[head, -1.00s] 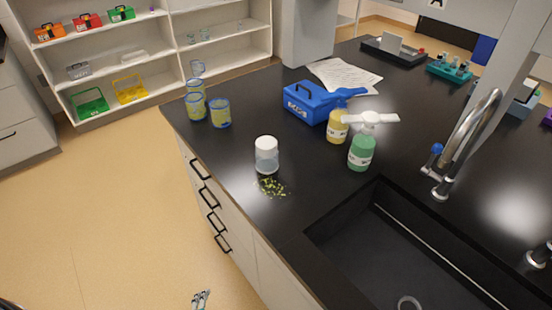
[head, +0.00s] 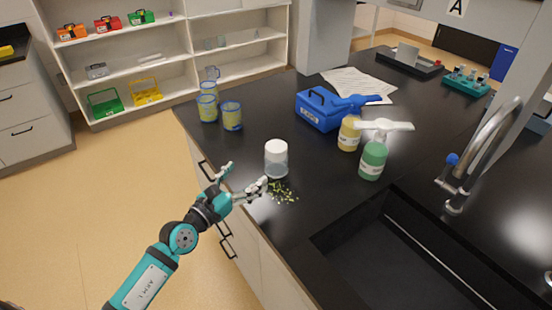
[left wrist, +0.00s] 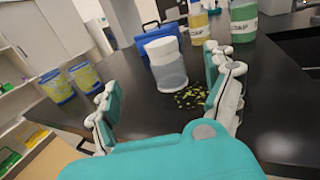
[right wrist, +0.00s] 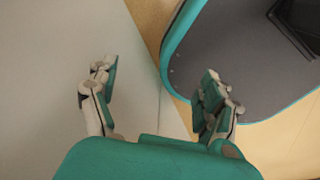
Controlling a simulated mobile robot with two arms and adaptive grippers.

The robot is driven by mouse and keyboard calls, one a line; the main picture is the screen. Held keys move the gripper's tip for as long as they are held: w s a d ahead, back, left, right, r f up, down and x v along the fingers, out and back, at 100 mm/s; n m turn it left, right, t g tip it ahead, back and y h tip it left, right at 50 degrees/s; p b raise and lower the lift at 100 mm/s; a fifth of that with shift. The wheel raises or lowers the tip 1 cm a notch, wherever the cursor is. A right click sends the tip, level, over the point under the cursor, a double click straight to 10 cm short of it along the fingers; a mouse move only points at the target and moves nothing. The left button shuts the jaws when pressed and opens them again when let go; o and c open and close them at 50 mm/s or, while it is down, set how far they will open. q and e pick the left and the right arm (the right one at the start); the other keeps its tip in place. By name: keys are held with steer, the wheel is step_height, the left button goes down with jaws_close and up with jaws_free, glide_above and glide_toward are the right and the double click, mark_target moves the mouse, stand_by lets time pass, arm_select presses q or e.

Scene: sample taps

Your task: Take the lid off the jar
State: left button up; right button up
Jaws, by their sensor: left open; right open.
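The jar (head: 276,171) is clear with a white lid (head: 276,148) on top. It stands upright on the black counter near its front edge. In the left wrist view the jar (left wrist: 170,75) and its lid (left wrist: 161,46) show ahead, between and beyond my fingers. My left gripper (head: 248,178) is open and empty, in front of the jar at the counter's edge, fingers pointing towards it. My right gripper (right wrist: 155,88) is open and empty, away from the counter, over a pale surface and the floor.
Small green bits (head: 281,192) lie on the counter beside the jar. Yellow-blue cups (head: 231,116) stand behind left. A blue box (head: 322,110), a yellow soap bottle (head: 349,133) and a green soap bottle (head: 373,160) stand behind right. A sink (head: 400,250) and tap (head: 480,150) are at right.

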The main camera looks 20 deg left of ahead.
mark_target(270, 156)
arm_select(q)
steer(key=x, duration=0.8)
steer(key=shift+w+d+p, duration=0.15)
steer(key=shift+p, duration=0.2)
steer(key=x, duration=0.4)
steer(key=shift+w+d+f, duration=0.2)
steer(key=shift+f, duration=0.05)
steer(key=shift+s, duration=0.1)
steer(key=shift+c, duration=1.2)
steer(key=c, duration=1)
steer(key=shift+r, duration=0.1)
steer(key=shift+c, duration=0.2)
